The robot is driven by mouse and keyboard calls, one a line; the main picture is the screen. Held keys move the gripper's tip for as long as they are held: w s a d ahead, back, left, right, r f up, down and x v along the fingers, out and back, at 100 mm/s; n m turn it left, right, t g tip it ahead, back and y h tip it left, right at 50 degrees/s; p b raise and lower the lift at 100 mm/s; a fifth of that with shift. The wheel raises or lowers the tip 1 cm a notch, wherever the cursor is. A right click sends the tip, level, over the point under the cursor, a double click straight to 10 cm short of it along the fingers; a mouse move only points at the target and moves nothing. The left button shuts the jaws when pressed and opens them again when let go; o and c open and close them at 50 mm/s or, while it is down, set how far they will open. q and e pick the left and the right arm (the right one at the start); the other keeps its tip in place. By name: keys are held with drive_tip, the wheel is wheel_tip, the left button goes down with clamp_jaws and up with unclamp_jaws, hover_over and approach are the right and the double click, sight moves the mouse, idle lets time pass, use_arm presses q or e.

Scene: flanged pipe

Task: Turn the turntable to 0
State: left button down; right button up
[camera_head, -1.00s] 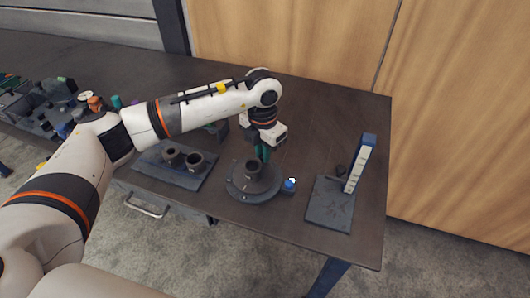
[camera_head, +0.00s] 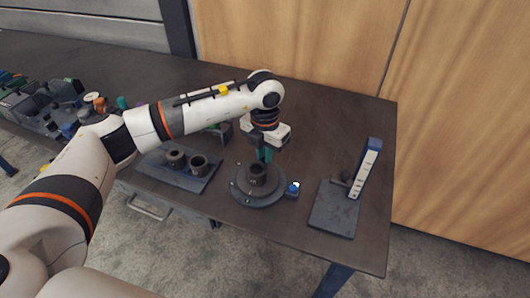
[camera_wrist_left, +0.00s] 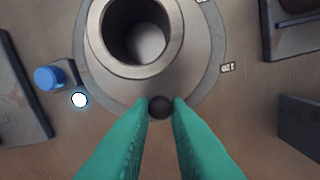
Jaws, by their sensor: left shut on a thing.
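The turntable (camera_head: 258,198) is a round grey disc near the front of the table. A dark hollow flanged pipe (camera_head: 257,174) stands upright at its middle; in the left wrist view I look down into the pipe (camera_wrist_left: 172,45). A label reading 120 (camera_wrist_left: 228,68) shows at the disc's rim (camera_wrist_left: 216,62). My left gripper (camera_head: 264,155) is at the disc's far side. In the left wrist view its green fingers (camera_wrist_left: 160,112) are shut on a small dark round knob (camera_wrist_left: 160,106) at the disc's edge. My right gripper is not in view.
A blue button (camera_head: 293,188) with a white spot sits right beside the turntable. A flat stand with an upright scale (camera_head: 366,167) is further right. A plate with two pipe pieces (camera_head: 188,172) lies left. The far right table is clear.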

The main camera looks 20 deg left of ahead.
use_arm(q)
drive_tip(key=shift+w+r, duration=0.1)
drive_tip(key=c, duration=1.4)
unclamp_jaws()
drive_tip(key=shift+a, duration=0.1)
drive_tip(key=shift+o, duration=0.2)
wheel_tip(320, 180, up, 12)
drive_tip(key=b, duration=0.2)
